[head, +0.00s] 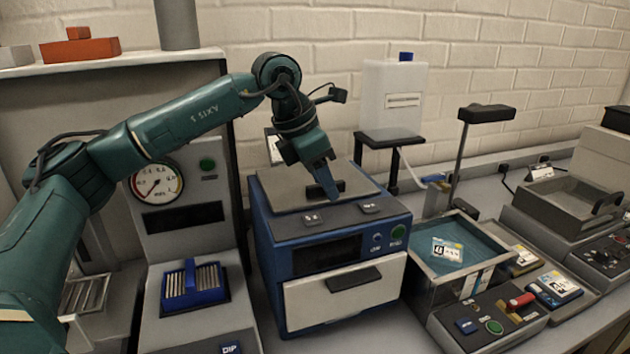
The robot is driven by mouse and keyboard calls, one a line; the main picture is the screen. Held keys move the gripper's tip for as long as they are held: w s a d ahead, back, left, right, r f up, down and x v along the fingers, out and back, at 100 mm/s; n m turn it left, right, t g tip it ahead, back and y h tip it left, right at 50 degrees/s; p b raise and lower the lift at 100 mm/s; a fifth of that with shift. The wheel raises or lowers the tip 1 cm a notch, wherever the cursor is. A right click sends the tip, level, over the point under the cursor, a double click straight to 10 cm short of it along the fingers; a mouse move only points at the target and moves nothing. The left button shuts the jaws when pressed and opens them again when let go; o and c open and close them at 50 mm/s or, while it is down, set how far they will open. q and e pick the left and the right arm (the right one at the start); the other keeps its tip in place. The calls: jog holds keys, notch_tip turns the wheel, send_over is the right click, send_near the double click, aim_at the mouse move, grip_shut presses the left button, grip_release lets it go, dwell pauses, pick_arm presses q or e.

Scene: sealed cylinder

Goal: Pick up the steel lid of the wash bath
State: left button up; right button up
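A flat grey steel lid (362,187) with a dark handle (341,187) lies on top of the blue machine. My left gripper (326,190) points down at the lid, with its blue fingers at the handle. The fingers overlap each other in this view, so I cannot tell whether they are open or closed on the handle. The wash bath (413,262), a steel-walled tank, stands open to the right of the blue machine. It holds teal liquid with a labelled packet (448,250) in it. My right gripper is not in view.
The blue machine (277,262) has a light front drawer. A gauge unit with a blue rack (193,283) stands to its left. Behind are a white canister (393,98) on a stand and a lamp-like post (486,113). A grey basin (566,203) is at right.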

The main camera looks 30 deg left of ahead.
pick_arm(q)
jog(key=shift+c, duration=0.5)
grip_shut()
jog(key=shift+r, duration=0.1)
